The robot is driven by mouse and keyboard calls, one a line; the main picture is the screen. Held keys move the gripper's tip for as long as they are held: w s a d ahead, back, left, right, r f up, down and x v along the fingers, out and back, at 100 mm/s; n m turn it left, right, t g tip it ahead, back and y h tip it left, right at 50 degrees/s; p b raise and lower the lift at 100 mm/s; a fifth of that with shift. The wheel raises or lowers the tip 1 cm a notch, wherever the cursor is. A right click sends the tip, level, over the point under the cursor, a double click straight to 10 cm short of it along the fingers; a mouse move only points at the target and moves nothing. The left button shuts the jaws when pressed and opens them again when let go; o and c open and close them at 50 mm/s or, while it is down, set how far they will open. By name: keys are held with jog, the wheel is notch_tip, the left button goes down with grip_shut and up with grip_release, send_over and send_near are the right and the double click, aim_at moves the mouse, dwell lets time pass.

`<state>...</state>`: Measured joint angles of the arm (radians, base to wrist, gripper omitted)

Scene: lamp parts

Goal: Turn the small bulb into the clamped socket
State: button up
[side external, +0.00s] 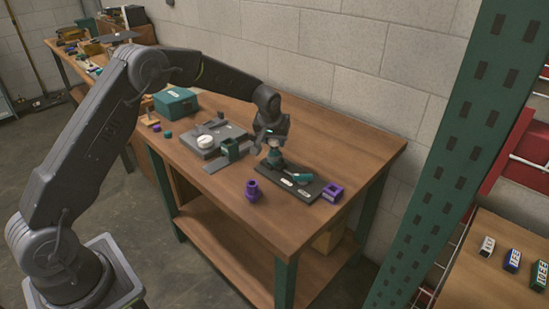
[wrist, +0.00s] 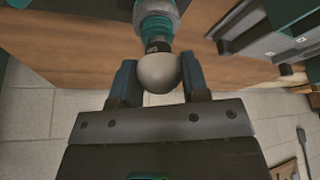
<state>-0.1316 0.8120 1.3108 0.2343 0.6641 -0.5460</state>
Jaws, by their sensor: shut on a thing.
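The small bulb shows in the wrist view as a pale round globe (wrist: 158,73) with a dark neck. My gripper (wrist: 159,78) is shut on the globe, one finger on each side. The clamped socket (wrist: 156,22), teal and grey, is in line with the bulb's neck, which meets its mouth; how deep the neck sits is hidden. In the side view, my gripper (side external: 275,148) is right above the socket (side external: 273,163), at one end of a dark base plate. The bulb is small and mostly hidden there.
The dark plate (side external: 311,190) carries a teal handle (side external: 301,176). A purple cylinder (side external: 254,191) stands left of it and a purple block (side external: 332,193) at its right end. A grey fixture with a white disc (side external: 206,141) and a teal box (side external: 176,102) are further left.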

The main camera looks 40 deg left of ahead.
jog(key=shift+a+f, duration=0.1)
jog(key=shift+f, duration=0.1)
dwell(0.4)
jog(key=m, duration=0.2)
jog(key=m+h, duration=0.1)
jog(key=m, duration=0.1)
jog(key=shift+s+h, duration=0.1)
jog(key=shift+h, duration=0.2)
jog(key=shift+f+m+h, duration=0.1)
jog(key=shift+m+h, duration=0.4)
jog(key=shift+m, duration=1)
jog(key=shift+a+m, duration=0.1)
jog(key=shift+m, duration=0.3)
jog(key=m+h, duration=0.1)
jog(key=m, duration=0.1)
jog(key=shift+f+m, duration=0.15)
jog(key=shift+m, duration=0.25)
jog(key=m+h, duration=0.1)
jog(key=m, duration=0.2)
jog(key=shift+g, duration=0.3)
jog(key=shift+h, duration=0.3)
